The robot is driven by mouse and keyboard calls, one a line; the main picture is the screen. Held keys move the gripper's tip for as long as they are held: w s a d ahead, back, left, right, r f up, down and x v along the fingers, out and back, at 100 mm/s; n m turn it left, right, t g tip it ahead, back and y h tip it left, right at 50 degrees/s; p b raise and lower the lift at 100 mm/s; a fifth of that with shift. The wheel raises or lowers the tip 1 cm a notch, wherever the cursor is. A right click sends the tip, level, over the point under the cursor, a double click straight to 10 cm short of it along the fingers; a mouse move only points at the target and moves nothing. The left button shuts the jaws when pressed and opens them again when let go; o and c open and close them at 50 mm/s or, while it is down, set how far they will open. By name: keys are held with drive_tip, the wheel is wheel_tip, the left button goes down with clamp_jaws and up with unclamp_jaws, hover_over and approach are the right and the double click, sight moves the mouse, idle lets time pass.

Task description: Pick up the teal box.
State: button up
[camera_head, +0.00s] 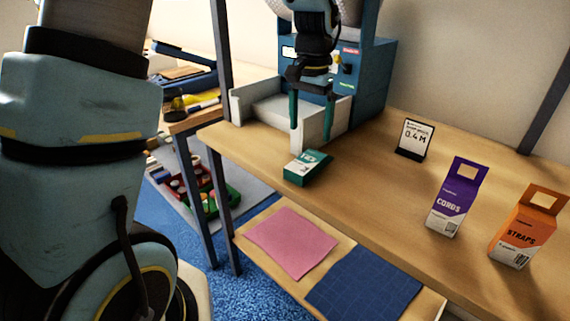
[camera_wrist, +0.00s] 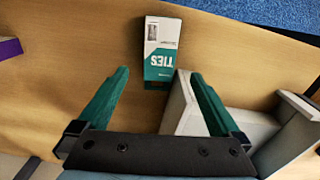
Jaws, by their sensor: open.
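The teal box (camera_head: 308,168) lies flat on the wooden table near its front edge, in the left half of the table. It is teal and white and printed "TIES"; the wrist view shows it too (camera_wrist: 162,52), at top centre. My gripper (camera_head: 312,128) is open and empty, with its teal fingers pointing down above the table, just behind the box in the head view. In the wrist view the box is beyond the fingertips (camera_wrist: 160,75), roughly centred between them and not touched.
A white tray (camera_head: 330,127) of the blue machine (camera_head: 372,90) stands close to my fingers. A purple box (camera_head: 456,200), an orange box (camera_head: 525,228) and a small sign (camera_head: 413,139) stand to the right. Bare table lies between the teal box and the purple box.

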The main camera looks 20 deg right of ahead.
hover_over(307, 160)
wheel_tip(307, 160, down, 5)
drive_tip(key=shift+p, duration=0.4)
drive_tip(key=shift+s+a+f+p, duration=0.1)
drive_tip(key=shift+f+p, duration=0.8)
drive_tip(key=shift+f, duration=1.7)
drive_tip(key=c, duration=1.6)
